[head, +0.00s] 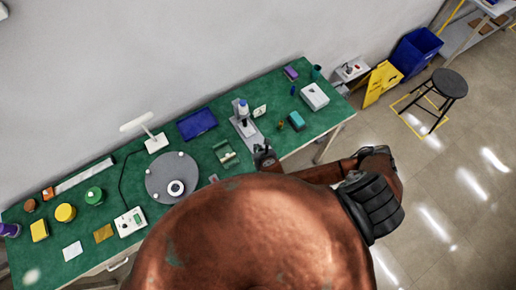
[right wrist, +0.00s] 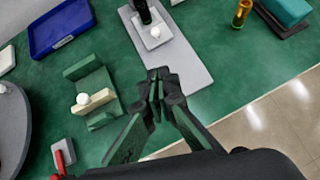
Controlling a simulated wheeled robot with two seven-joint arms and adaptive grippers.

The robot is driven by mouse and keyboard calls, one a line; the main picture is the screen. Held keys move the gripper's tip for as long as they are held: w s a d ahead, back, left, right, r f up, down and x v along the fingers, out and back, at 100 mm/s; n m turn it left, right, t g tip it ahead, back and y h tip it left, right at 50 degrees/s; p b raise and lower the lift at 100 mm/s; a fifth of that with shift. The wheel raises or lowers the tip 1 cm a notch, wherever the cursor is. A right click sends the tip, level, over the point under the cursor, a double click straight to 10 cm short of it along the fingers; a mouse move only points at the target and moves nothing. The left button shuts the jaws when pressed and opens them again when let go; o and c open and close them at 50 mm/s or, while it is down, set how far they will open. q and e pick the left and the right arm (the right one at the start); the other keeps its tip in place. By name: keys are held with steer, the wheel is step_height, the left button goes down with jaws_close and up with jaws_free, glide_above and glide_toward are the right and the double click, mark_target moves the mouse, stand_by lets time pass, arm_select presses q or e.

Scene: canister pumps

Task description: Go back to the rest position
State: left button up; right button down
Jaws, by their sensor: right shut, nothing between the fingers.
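My right gripper (head: 264,149) is over the front edge of the green table (head: 225,118), at the end of my copper-coloured right arm. In the right wrist view its fingers (right wrist: 158,80) are together and hold nothing. Its fingertips overlap the near end of a grey base plate (right wrist: 185,65) in that view; I cannot tell the height between them. A dark-bodied pump or bottle (head: 242,108) with a blue top stands on that plate, apart from the gripper. My left gripper is not in view.
A round grey turntable (head: 160,186), a blue tray (head: 197,124) and a white box (head: 315,96) are also on the table. A stool (head: 450,84) stands on the open floor to the right.

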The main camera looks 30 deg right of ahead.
steer(key=shift+s+r, duration=0.3)
steer(key=shift+r, duration=0.05)
